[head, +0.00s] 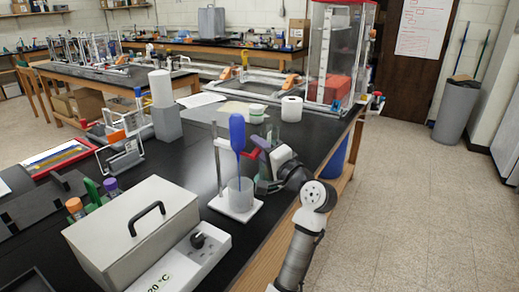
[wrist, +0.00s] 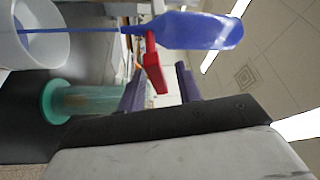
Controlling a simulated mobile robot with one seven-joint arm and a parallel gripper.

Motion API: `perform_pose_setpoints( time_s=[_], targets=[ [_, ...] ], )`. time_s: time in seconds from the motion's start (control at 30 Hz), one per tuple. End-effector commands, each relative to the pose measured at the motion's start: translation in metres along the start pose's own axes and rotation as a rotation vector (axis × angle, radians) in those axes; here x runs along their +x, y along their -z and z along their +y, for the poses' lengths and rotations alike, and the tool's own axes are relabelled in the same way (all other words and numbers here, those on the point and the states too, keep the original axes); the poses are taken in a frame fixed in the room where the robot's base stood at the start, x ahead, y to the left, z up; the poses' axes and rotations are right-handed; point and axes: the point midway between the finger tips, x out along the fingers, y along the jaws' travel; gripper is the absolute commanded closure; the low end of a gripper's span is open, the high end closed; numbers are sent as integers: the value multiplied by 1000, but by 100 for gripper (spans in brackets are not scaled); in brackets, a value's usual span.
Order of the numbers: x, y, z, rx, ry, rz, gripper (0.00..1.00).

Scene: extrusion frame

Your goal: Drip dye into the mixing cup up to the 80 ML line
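A blue bulb-shaped dye vessel (head: 237,131) hangs upright above the cup. It also shows in the wrist view (wrist: 195,31). A thin blue line, stream or stem, runs from its neck down into the pale translucent mixing cup (head: 239,191), which shows in the wrist view (wrist: 55,40). The cup stands on a white stand base (head: 237,206). The fill level and 80 ML line cannot be read. A red tab (wrist: 155,66) sticks out at the vessel's neck. My gripper (wrist: 162,66) has its fingers apart on both sides of this tab, with a gap showing on one side.
A greenish cylinder (wrist: 85,101) stands near the cup. A grey box (head: 130,235) with a black handle and a white 20 °C unit (head: 185,262) stand in front. The black bench's right edge is close to my arm.

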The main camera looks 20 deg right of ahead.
Motion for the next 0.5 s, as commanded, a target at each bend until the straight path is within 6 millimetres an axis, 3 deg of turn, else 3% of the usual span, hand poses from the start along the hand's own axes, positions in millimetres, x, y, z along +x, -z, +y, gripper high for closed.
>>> perform_pose_setpoints(
  time_s=[0.5],
  targets=[
    [-105,0,3,-2,-2,4,65]
  ],
)
